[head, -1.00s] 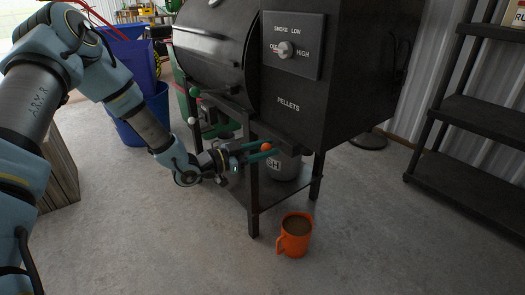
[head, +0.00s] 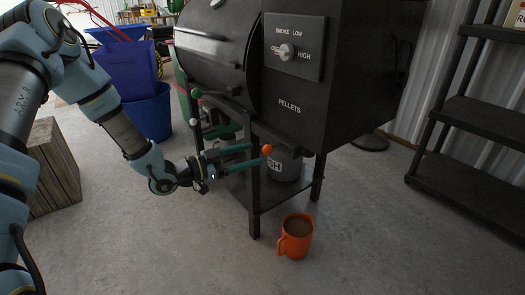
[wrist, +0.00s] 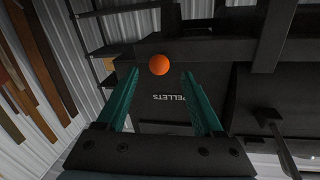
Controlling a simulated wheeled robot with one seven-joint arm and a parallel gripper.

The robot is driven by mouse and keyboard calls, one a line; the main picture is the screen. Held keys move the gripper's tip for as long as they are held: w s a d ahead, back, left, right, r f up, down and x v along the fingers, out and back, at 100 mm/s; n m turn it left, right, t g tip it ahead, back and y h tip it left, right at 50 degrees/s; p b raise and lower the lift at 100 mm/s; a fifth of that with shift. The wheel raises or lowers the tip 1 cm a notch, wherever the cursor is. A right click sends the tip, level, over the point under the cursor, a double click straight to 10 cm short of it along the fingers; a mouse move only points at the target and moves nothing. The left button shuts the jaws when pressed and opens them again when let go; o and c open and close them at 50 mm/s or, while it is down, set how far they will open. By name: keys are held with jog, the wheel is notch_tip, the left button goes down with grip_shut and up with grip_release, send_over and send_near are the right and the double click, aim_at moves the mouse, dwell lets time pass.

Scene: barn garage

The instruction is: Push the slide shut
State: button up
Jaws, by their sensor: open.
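The black smoker (head: 290,90) has a front frame with an orange ball knob (head: 267,150) at its right, below the PELLETS label. I take this knob for the slide's handle; the slide itself is hard to make out. A green knob (head: 196,93) and a white knob (head: 193,122) sit further left. My gripper (head: 257,154) is open, its teal fingers pointing right with their tips close to the orange knob. In the wrist view the orange knob (wrist: 159,64) shows between and just beyond the fingertips (wrist: 160,75), with nothing held. Contact cannot be told.
An orange mug (head: 297,236) of dark liquid stands on the floor by the smoker's front leg. A grey bucket (head: 283,165) sits under the smoker. Black shelves (head: 470,130) stand right, blue bins (head: 140,95) and a wooden crate (head: 52,165) left.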

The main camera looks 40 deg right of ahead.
jog(key=shift+v, duration=2.2)
jog(key=w+a+f+n+t+y, duration=0.1)
jog(key=w+a+n+t+y, duration=0.7)
jog(key=w+a, duration=0.55)
jog(key=a+r+n+t+y, duration=0.25)
jog(key=a+n+y, duration=0.4)
jog(key=a, duration=0.95)
jog(key=s+a+r+n+g+y, duration=0.4)
jog(key=s+a+n, duration=0.3)
jog(key=s+a, duration=0.4)
notch_tip(320, 180, up, 26)
jog(key=h+p, duration=0.1)
jog(key=p, duration=2.3)
jog(key=shift+s, duration=0.45)
